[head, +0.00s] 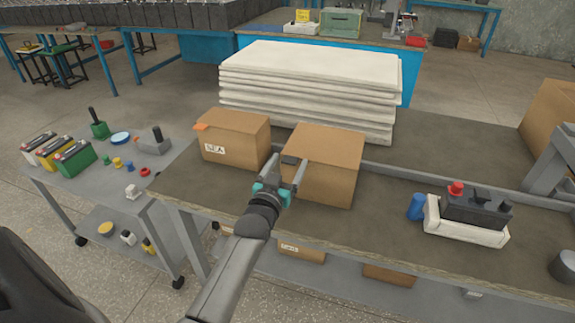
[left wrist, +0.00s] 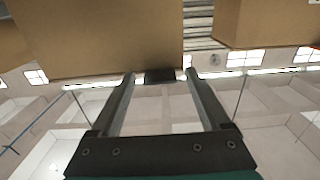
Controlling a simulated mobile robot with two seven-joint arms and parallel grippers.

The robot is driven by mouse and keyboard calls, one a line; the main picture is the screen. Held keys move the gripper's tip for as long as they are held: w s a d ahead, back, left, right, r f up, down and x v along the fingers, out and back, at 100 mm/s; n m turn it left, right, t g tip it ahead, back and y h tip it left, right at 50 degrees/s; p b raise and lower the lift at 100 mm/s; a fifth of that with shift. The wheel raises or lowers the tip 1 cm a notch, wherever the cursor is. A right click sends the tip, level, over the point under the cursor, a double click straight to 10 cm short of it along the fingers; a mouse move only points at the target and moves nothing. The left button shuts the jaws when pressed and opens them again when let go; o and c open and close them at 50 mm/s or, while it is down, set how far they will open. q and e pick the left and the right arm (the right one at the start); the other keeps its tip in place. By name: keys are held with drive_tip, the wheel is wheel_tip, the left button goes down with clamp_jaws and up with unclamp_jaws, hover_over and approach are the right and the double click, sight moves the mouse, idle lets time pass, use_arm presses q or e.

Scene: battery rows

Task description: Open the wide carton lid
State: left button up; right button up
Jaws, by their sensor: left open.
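The wide brown carton (head: 325,155) stands on the workbench with its lid down, and a small dark tab (head: 291,160) sticks out at its left edge. My left gripper (head: 287,172) is open in front of the carton, its fingertips on either side of the tab. In the left wrist view the wide carton (left wrist: 90,38) fills the upper left. The dark tab (left wrist: 160,76) shows between the open fingertips there; I cannot tell whether they touch it. My right gripper is not in view.
A smaller carton (head: 236,143) with an orange tab and a label stands close on the left. A stack of white boards (head: 310,80) lies behind. A white tray (head: 465,233) with a dark device and a blue cylinder (head: 416,206) are on the right. The bench front centre is clear.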

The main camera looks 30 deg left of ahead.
use_arm(q)
clamp_jaws()
idle(0.5)
idle(0.8)
